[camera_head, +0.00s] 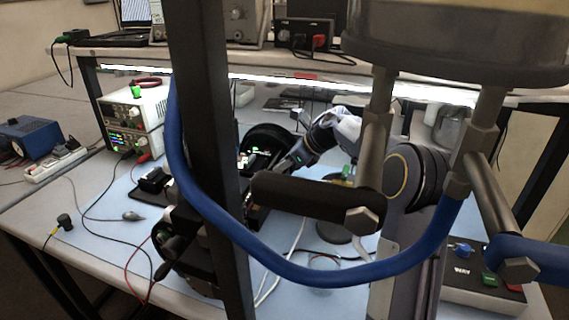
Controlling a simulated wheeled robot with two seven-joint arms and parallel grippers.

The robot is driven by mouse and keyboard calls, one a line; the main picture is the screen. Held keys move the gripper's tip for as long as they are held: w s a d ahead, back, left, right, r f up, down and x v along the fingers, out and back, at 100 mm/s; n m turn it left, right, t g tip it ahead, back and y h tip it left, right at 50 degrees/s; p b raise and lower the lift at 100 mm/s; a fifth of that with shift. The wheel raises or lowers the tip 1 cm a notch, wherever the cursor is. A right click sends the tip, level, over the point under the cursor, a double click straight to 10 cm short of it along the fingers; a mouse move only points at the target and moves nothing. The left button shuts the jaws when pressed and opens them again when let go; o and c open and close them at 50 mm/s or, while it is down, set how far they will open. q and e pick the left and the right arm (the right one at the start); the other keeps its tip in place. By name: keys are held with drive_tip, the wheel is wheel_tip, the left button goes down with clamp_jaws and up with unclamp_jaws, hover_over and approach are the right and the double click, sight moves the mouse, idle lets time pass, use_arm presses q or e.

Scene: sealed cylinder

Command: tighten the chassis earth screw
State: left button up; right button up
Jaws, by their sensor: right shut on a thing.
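My right gripper (284,166) reaches in from the right and points down and left, over the dark equipment at the middle of the bench. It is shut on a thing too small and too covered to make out. Close by is a dark unit with lit green parts (256,156), partly behind a dark upright post. The chassis earth screw cannot be made out. My left gripper cannot be made out; dark parts at the lower left run behind the post.
The post (210,130), a blue hose (300,271) and a large metal vessel (455,45) block much of the view. A bench supply (128,115) with leads stands at the left. A button box (485,275) sits at the lower right. Loose cables cross the blue mat.

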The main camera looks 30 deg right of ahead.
drive_tip(key=shift+a+m+t+h, duration=0.1)
drive_tip(key=shift+m+t+h, duration=0.25)
drive_tip(key=shift+m, duration=0.25)
drive_tip(key=o, duration=1)
drive_tip(key=shift+s, duration=0.1)
drive_tip(key=v, duration=0.7)
drive_tip(key=shift+s+r, duration=0.2)
drive_tip(key=shift+r, duration=0.1)
